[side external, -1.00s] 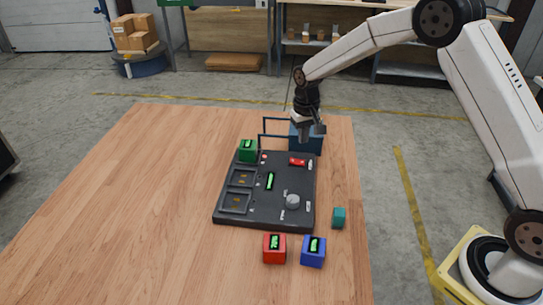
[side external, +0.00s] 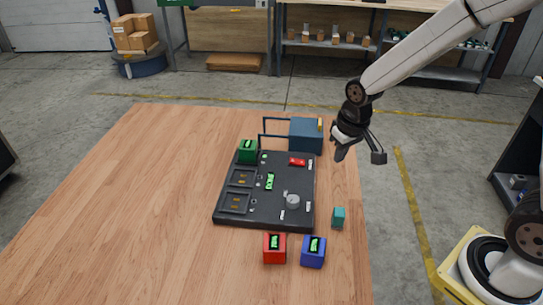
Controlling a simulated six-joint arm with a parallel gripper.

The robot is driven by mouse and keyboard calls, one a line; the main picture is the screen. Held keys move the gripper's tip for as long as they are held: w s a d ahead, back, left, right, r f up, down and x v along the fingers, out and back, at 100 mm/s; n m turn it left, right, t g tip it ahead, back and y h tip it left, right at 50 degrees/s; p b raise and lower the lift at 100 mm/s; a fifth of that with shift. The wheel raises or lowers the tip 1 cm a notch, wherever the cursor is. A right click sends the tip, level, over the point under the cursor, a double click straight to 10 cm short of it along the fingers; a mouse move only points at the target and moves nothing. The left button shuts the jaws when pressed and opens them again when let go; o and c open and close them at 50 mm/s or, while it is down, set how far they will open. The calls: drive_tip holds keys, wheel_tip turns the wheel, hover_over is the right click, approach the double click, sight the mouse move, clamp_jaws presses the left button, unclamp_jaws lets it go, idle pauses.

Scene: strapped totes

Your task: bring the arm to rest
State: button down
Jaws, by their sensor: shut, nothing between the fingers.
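My gripper (side external: 341,153) is shut and empty. It hangs in the air by the right edge of the wooden table, to the right of a dark panel board and a blue tote. My arm reaches in from the upper right. The gripper touches nothing that I can see.
The dark panel board (side external: 262,217) lies on the wooden table (side external: 130,210). The blue tote (side external: 305,137) stands behind it. Around the board are a green block (side external: 248,155), a red block (side external: 274,249), a blue block (side external: 313,253) and a teal block (side external: 338,218). The table's left side is clear.

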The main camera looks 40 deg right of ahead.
drive_tip(key=s+n, duration=0.1)
drive_tip(key=s, duration=0.8)
drive_tip(key=shift+s+a+t, duration=0.25)
drive_tip(key=shift+a+t, duration=0.1)
drive_tip(key=shift+t, duration=0.05)
